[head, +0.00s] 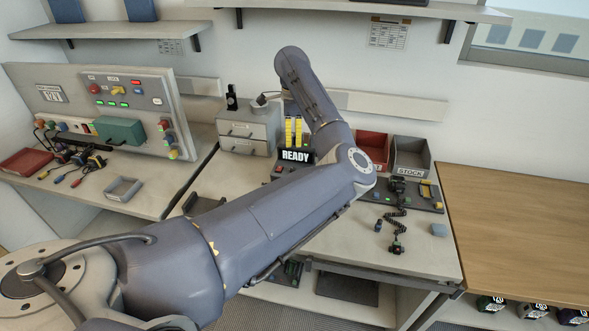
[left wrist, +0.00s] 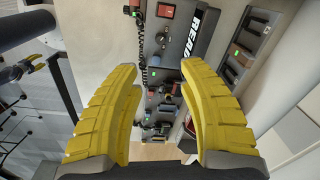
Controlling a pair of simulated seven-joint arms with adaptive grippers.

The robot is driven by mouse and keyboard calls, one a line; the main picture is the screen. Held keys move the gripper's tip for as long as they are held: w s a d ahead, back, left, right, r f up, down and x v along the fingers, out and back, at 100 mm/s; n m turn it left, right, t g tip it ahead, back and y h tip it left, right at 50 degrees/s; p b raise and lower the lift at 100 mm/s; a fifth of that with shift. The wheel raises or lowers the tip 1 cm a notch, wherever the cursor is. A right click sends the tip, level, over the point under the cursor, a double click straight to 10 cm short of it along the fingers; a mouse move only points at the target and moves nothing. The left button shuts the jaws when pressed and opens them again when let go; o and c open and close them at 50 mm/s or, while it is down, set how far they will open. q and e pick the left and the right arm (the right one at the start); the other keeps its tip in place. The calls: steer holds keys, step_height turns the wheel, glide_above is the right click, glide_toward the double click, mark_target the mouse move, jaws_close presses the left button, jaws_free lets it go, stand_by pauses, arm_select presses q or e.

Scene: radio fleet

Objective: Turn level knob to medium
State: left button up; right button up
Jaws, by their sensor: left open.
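My left gripper (head: 294,131) has yellow fingers and hangs just above and behind the black READY sign (head: 295,156). In the left wrist view its two fingers (left wrist: 160,78) are wide apart with nothing between them. Beyond them lies a dark panel with radios and small controls, and the READY sign (left wrist: 194,38) shows partly. A dark round part (left wrist: 162,40) sits on the panel; I cannot tell whether it is the level knob or read its setting. A dark arm with a yellow end (left wrist: 33,66) shows at the left wrist view's left edge, apparently my right gripper.
A grey drawer unit (head: 248,130) stands left of the gripper. A red bin (head: 373,146) and a grey STOCK bin (head: 411,156) stand to the right. The wooden table (head: 515,220) at right is clear.

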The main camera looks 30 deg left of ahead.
mark_target(293, 169)
arm_select(q)
steer(key=f, duration=1.4)
steer(key=shift+w+a+f, duration=0.1)
steer(key=shift+w+a, duration=0.1)
steer(key=shift+w, duration=0.05)
steer(key=shift+c, duration=0.2)
jaws_close()
